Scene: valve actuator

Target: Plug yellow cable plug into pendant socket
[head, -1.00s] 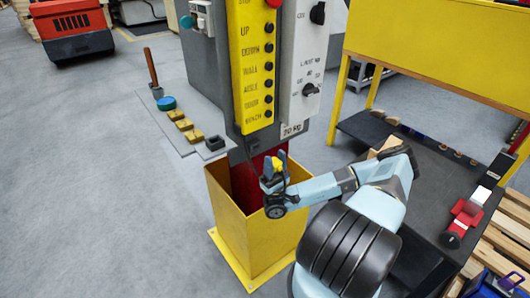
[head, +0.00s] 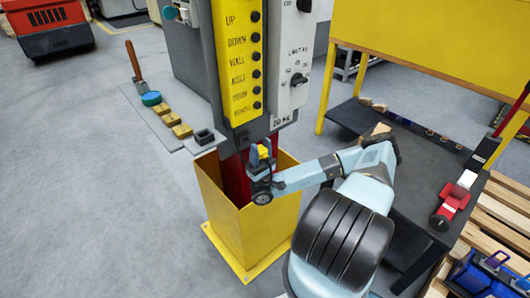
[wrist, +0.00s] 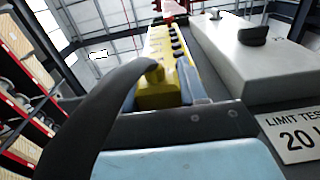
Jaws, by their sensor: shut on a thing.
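The yellow cable plug (head: 264,152) is in my gripper (head: 262,160), just below the bottom end of the pendant (head: 190,70). My gripper is shut on the plug. In the wrist view the plug (wrist: 157,92) stands in front of the pendant's yellow button strip (wrist: 160,42), which runs away upward. A grey finger (wrist: 196,88) lies along its right side. A thick dark curved band (wrist: 85,120) arches from the lower left to the plug; I cannot tell whether it is cable or finger. The socket is not distinguishable, and whether the plug touches the pendant is unclear.
A yellow open-topped bin (head: 232,222) stands below my gripper. A grey shelf (head: 150,115) with small yellow blocks is left of the pendant. A black workbench (head: 425,190) under a yellow frame is to the right.

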